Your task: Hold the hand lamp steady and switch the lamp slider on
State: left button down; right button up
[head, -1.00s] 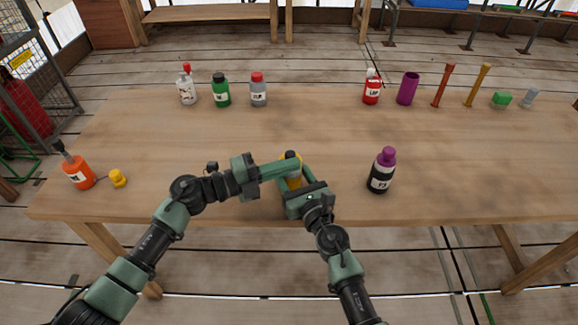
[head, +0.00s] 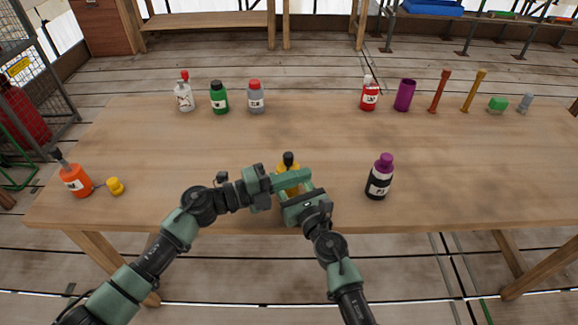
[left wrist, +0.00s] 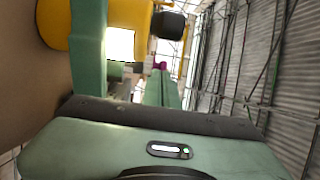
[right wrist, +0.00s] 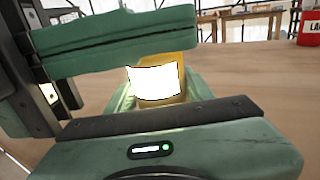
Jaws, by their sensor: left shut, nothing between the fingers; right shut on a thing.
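My right gripper (head: 297,192) is shut on the lamp from the front right. My left gripper (head: 303,180) is shut with nothing held and lies close against the lamp's upper part. The left wrist view shows the lamp's yellow body (left wrist: 128,14) and black top (left wrist: 168,25) close up. The slider cannot be made out; the grippers hide much of the lamp.
A black-and-purple bottle (head: 380,178) stands right of the grippers. An orange bottle (head: 75,181) and a small yellow piece (head: 115,186) are at the left. Several bottles and upright pieces line the table's (head: 215,145) far side.

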pick_arm(q)
jog(key=v, duration=1)
jog(key=shift+w, duration=0.2)
pick_arm(e)
jog(key=o, duration=1.6)
jog(key=shift+s, duration=0.1)
